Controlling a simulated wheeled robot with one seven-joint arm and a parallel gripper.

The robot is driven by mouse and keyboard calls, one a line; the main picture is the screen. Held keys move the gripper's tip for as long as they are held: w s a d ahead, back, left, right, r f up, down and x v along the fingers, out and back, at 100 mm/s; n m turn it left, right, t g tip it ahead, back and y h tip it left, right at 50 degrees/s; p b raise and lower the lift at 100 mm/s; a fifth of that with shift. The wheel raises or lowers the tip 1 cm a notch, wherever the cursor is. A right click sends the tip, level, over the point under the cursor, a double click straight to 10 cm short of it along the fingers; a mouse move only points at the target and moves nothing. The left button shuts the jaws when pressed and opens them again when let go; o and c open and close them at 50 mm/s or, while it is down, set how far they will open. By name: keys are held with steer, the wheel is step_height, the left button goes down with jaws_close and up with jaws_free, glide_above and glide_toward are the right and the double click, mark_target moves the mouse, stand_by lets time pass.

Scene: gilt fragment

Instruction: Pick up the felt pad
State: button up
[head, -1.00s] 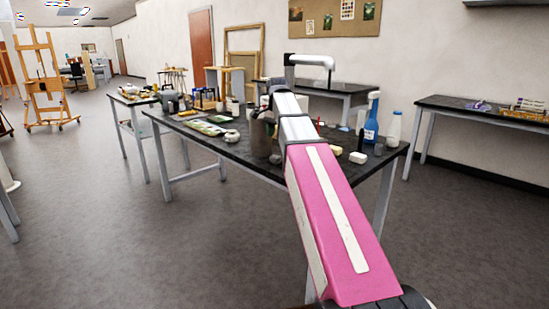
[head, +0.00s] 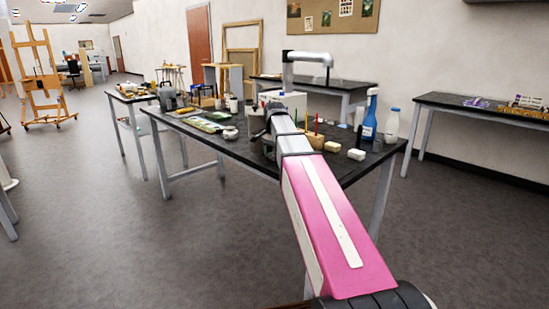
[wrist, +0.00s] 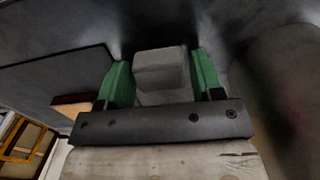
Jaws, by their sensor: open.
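In the wrist view my gripper (wrist: 162,85) has two green fingers standing apart. A pale grey block (wrist: 160,68), which looks like the felt pad, shows between them. I see slim dark gaps beside it and cannot tell whether either finger touches it. In the head view my arm reaches over the black-topped table (head: 238,150) and hides my fingertips and the grey block.
On the table's right are a blue bottle (head: 369,122), a white bottle (head: 391,126), a white block (head: 356,154) and a beige block (head: 332,147). A holder with pencils (head: 315,139) stands close by my arm. Green sheets (head: 203,124) lie left.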

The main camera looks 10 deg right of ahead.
mark_target(274, 153)
steer(key=c, duration=0.7)
steer(key=shift+c, duration=0.2)
steer(key=shift+r, duration=0.8)
step_height(274, 153, up, 3)
steer(key=shift+f, duration=0.2)
steer(key=s+a+r, duration=0.5)
steer(key=s+r, duration=0.1)
steer(key=s, duration=0.4)
steer(key=shift+s+r, duration=0.3)
steer(key=shift+r, duration=0.05)
steer(key=shift+o, duration=0.6)
